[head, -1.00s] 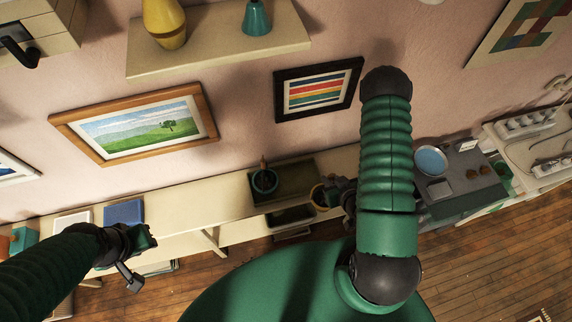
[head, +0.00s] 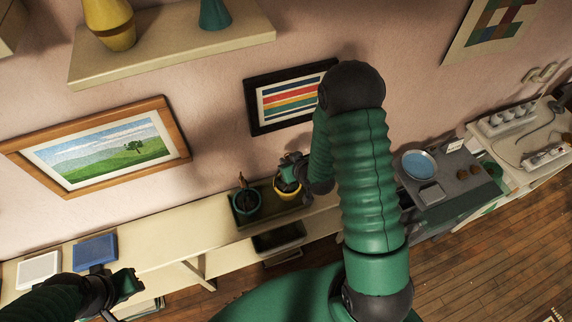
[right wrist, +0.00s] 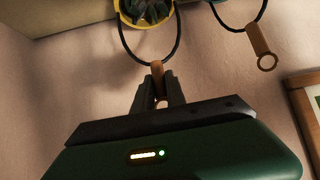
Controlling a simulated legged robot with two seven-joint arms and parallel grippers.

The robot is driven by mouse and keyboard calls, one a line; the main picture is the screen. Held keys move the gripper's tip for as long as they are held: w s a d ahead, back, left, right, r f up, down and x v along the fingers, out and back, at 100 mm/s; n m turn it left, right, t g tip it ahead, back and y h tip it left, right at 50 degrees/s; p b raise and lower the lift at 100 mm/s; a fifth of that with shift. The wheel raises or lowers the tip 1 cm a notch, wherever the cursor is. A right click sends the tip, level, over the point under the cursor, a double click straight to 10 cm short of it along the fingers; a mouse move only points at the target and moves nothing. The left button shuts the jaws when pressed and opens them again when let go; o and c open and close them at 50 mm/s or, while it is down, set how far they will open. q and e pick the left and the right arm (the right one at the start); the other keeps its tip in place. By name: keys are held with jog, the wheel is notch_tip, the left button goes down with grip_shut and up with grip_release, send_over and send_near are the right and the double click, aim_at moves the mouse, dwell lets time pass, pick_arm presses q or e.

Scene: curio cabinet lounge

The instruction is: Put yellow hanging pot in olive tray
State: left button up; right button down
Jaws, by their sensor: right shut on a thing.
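The yellow hanging pot (head: 287,191) hangs from my right gripper (head: 293,165), which is shut on its wooden handle grip. In the right wrist view the jaws (right wrist: 158,88) close on that grip, and the yellow rim (right wrist: 128,20) shows at the top below a dark wire loop. In the head view the pot overlaps the right part of the olive tray (head: 268,213); I cannot tell whether it touches the floor of the tray. My left gripper (head: 127,283) is far left near the shelf; its jaws are unclear.
A teal pot (head: 246,202) stands in the tray's left part; another wooden handle grip (right wrist: 260,40) hangs beside mine. A dark bin (head: 279,239) is below. A blue item (head: 95,251) and white item (head: 38,269) lie left; the shelf between is clear.

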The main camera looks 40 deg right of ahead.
jog(key=f, duration=0.1)
jog(key=w+f+p, duration=0.1)
jog(key=f, duration=0.1)
jog(key=shift+d+p, duration=0.1)
jog(key=shift+p, duration=0.2)
jog(key=shift+a+f, duration=0.2)
jog(key=shift+f, duration=0.05)
jog(key=c, duration=1.4)
grip_release()
jog(key=shift+s+d+f, duration=0.15)
jog(key=shift+d, duration=0.25)
pick_arm(q)
jog(key=shift+s+d+r, duration=0.1)
jog(key=shift+d+r, duration=0.3)
jog(key=shift+r, duration=0.45)
pick_arm(e)
jog(key=shift+o, duration=0.2)
jog(key=shift+a, duration=0.15)
